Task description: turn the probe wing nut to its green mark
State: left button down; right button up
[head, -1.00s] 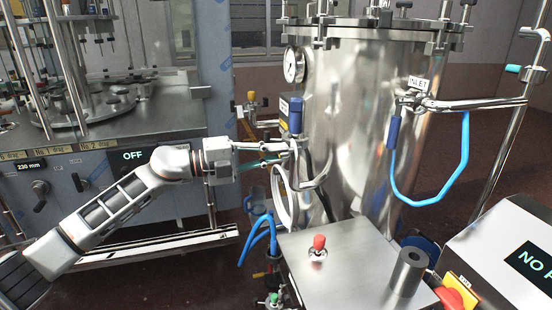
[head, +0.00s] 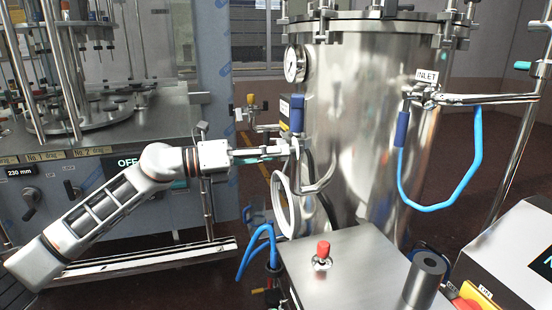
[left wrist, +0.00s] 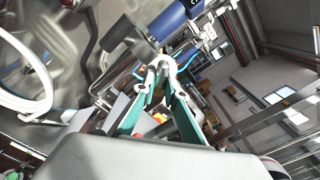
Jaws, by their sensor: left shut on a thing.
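My left gripper (head: 284,151) reaches in from the left at the side of the steel tank. Its teal-padded fingers have their tips close together in the left wrist view (left wrist: 163,66), shut on a small piece that I take for the probe wing nut. The nut is mostly hidden between the fingertips. Just above it stands the probe's blue body (head: 297,113), which also shows at the top of the left wrist view (left wrist: 178,17). I cannot make out the green mark. My right gripper is not in view.
The steel tank (head: 365,120) stands right behind the gripper, with a pressure gauge (head: 294,64) above. A white hose loop (head: 283,208) hangs just below the fingers. A steel box top with a red knob (head: 323,249) is in front. A blue hose (head: 471,170) hangs at right.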

pick_arm(q)
jog(key=shift+f+m+b, duration=0.2)
jog(key=shift+m+b, duration=0.1)
jog(key=shift+m, duration=0.3)
jog(key=shift+r, duration=0.1)
jog(key=c, duration=2.1)
grip_release()
